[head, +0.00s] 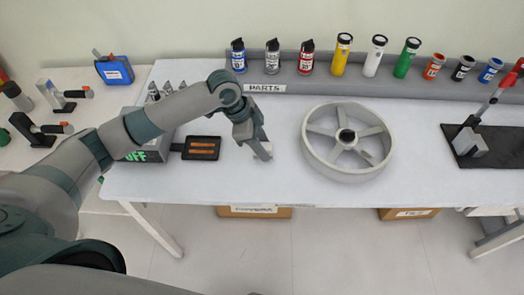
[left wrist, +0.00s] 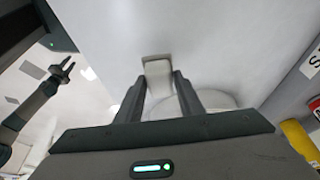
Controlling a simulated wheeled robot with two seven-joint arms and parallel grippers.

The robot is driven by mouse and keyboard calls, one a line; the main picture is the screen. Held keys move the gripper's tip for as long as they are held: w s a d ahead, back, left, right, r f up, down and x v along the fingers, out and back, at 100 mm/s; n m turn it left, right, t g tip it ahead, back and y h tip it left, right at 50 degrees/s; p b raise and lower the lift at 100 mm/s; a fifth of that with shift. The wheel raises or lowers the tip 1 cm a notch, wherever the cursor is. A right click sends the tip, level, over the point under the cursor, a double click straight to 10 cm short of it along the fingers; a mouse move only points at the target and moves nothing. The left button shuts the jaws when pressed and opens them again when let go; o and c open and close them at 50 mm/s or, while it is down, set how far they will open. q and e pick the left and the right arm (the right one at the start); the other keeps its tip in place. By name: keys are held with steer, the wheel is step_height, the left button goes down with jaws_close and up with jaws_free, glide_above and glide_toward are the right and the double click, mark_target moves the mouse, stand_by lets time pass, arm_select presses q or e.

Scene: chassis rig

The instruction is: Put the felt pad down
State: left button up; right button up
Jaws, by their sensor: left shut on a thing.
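My left gripper (head: 262,150) is low over the white table, left of the large grey spoked wheel. It is shut on a small pale pad, the felt pad (left wrist: 158,75), which shows between the two fingers in the left wrist view. In the head view the pad (head: 266,152) is a small pale patch at the fingertips, partly hidden by them. I cannot tell whether it touches the table. My right gripper (left wrist: 68,66) shows small at the left of the left wrist view, with its fingers apart and nothing seen between them.
The grey wheel (head: 350,170) lies just right of my left gripper. A dark tray with orange strips (head: 202,148) lies to its left. A grey rack (head: 290,82) labelled PARTS holds several cans and bottles behind. A dark base with a red-handled clamp (head: 490,145) stands far right.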

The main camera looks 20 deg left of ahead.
arm_select(q)
steer(key=shift+a+f, duration=0.1)
steer(key=shift+f, duration=0.05)
step_height(320, 180, down, 4)
steer(key=shift+r+p, duration=0.25)
steer(key=shift+p, duration=0.6)
steer(key=shift+f, duration=0.25)
steer(key=shift+f, duration=0.1)
steer(key=o, duration=0.9)
